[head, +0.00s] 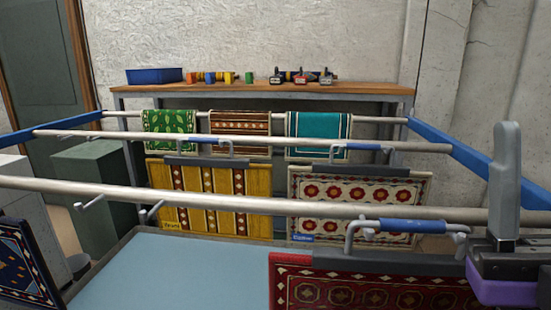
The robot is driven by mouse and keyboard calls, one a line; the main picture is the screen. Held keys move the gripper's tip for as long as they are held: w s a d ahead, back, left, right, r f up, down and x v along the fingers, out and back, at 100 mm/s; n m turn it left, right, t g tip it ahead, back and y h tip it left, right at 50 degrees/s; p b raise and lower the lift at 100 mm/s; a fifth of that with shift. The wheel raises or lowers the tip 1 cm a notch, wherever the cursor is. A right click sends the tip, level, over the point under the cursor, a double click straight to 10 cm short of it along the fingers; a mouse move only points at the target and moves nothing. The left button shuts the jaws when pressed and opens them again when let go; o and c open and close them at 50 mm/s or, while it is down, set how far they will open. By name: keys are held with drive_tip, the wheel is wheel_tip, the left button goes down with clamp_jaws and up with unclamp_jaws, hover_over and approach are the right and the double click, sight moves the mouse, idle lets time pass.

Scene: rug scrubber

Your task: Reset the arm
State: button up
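No gripper fingertips show in the head view, so I cannot see whether my gripper is open or shut, or whether it holds anything. A grey upright piece (504,180) with a dark and purple base (505,290) stands at the right edge, cut off by the frame. I cannot tell whether it is part of my arm or a separate thing.
Metal rails (250,200) cross the view in several rows. A red rug (370,285), a yellow rug (205,195) and a cream rug (350,200) hang there. A light blue surface (190,275) lies below. A wooden bench (220,89) at the back holds a blue bin (154,76).

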wheel_tip(320, 180, down, 27)
drive_tip(key=s+m+g+h, duration=0.2)
drive_tip(key=m+g+h, duration=0.6)
drive_tip(key=m+h, duration=0.95)
drive_tip(key=s+a+f+n+g+y, duration=0.3)
drive_tip(key=s+f+g, duration=0.4)
drive_tip(key=s+f, duration=0.9)
drive_tip(key=s+y, duration=0.1)
drive_tip(key=s, duration=0.2)
drive_tip(key=shift+a+f+g+y+p, duration=0.2)
drive_tip(key=shift+g+y+p, duration=0.1)
drive_tip(key=shift+y+p, duration=0.1)
drive_tip(key=shift+c, duration=0.2)
